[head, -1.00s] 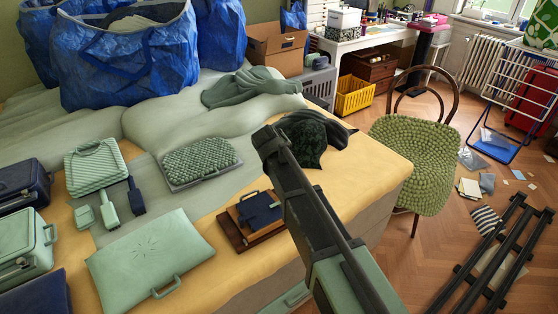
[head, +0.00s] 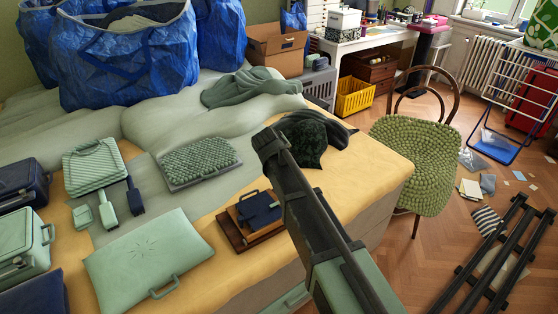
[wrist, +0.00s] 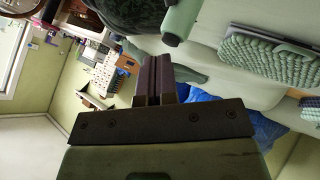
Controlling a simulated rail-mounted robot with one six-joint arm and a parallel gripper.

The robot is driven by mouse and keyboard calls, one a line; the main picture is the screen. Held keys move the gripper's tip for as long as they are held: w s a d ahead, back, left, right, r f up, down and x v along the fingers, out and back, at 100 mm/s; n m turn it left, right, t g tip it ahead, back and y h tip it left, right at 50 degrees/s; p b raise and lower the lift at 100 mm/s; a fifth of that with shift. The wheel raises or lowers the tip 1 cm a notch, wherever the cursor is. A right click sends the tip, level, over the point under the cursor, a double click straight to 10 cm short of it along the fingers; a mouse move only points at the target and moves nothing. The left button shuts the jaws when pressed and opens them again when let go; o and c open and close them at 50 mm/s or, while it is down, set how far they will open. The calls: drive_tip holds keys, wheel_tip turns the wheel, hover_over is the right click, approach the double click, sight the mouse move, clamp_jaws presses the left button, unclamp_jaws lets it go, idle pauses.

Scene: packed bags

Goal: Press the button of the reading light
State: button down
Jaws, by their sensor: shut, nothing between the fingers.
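I see my gripper (wrist: 155,65) in the wrist view, its two dark fingers together with nothing between them. A pale green rounded cylinder (wrist: 180,22) shows beyond the fingertips in the wrist view, apart from them in the picture. It may be part of the reading light, but I cannot tell. No button shows on the side I see. In the head view my dark arm reaches over the right edge of the bed and covers part of it. I cannot make out the reading light there.
The bed (head: 352,178) carries a mint flat case (head: 148,258), a knobbly green case (head: 200,162), a navy case on brown boards (head: 258,208) and a dark cushion (head: 306,142). Blue bags (head: 130,60) stand behind. A green chair (head: 415,165) stands to the right.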

drive_tip(key=shift+f, duration=0.3)
drive_tip(key=shift+r+p, duration=0.7)
drive_tip(key=shift+r, duration=0.25)
wheel_tip(320, 180, up, 6)
drive_tip(key=p, duration=0.6)
